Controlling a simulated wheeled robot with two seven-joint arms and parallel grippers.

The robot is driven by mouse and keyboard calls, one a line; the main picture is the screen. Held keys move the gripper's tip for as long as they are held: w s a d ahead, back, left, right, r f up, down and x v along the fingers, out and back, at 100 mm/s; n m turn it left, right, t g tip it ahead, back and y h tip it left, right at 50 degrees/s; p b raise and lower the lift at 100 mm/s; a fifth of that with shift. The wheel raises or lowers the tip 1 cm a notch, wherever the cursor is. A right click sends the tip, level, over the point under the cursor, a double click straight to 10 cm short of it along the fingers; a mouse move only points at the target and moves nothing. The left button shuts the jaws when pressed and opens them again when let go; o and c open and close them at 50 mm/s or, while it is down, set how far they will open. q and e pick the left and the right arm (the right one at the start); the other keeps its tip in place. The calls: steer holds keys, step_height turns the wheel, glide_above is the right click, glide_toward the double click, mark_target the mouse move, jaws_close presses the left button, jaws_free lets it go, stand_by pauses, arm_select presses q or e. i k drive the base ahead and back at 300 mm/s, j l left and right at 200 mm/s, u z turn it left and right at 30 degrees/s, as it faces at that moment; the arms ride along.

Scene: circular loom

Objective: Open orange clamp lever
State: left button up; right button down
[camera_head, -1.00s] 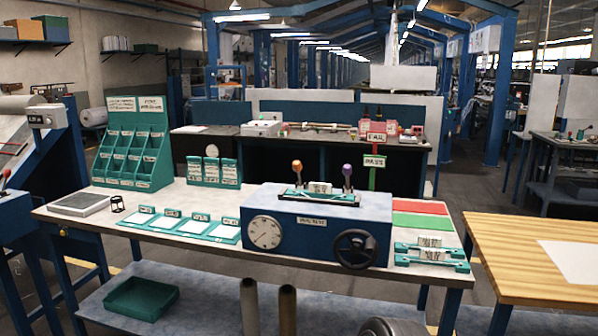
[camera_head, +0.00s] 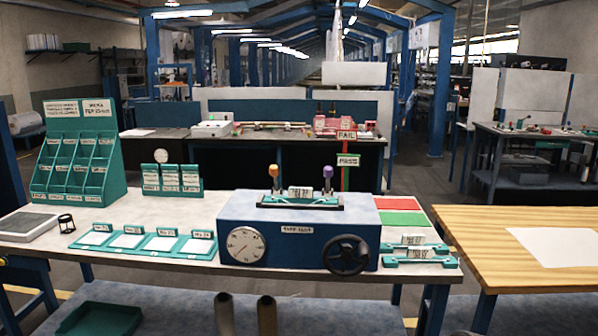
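The orange clamp lever (camera_head: 274,173) stands upright at the left end of a teal clamp fixture (camera_head: 301,203) on top of the blue machine box (camera_head: 298,229). A purple-knobbed lever (camera_head: 327,174) stands upright at the right end. A small labelled piece (camera_head: 300,193) sits between the two levers. The box front carries a round dial (camera_head: 246,246) and a black handwheel (camera_head: 347,254).
The box stands on a grey workbench (camera_head: 150,210). Left of it lie several teal-framed plates (camera_head: 144,242) and a teal sorting rack (camera_head: 78,160). Right of it are red and green pads (camera_head: 403,219) and teal holders (camera_head: 419,256). A wooden table (camera_head: 470,225) stands at the right.

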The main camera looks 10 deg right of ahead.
mark_target(274, 170)
steer(key=i+j, duration=0.15)
steer(key=j, duration=0.2)
steer(key=i+j+z, duration=0.1)
steer(key=j, duration=0.25)
steer(key=i+j+z, duration=0.1)
steer(key=j, duration=0.25)
steer(key=i+j, duration=0.25)
steer(key=i+j+z, duration=0.1)
steer(key=j, duration=0.35)
steer(key=i+j, duration=0.1)
steer(key=j, duration=0.3)
steer(key=i+l+z, duration=0.05)
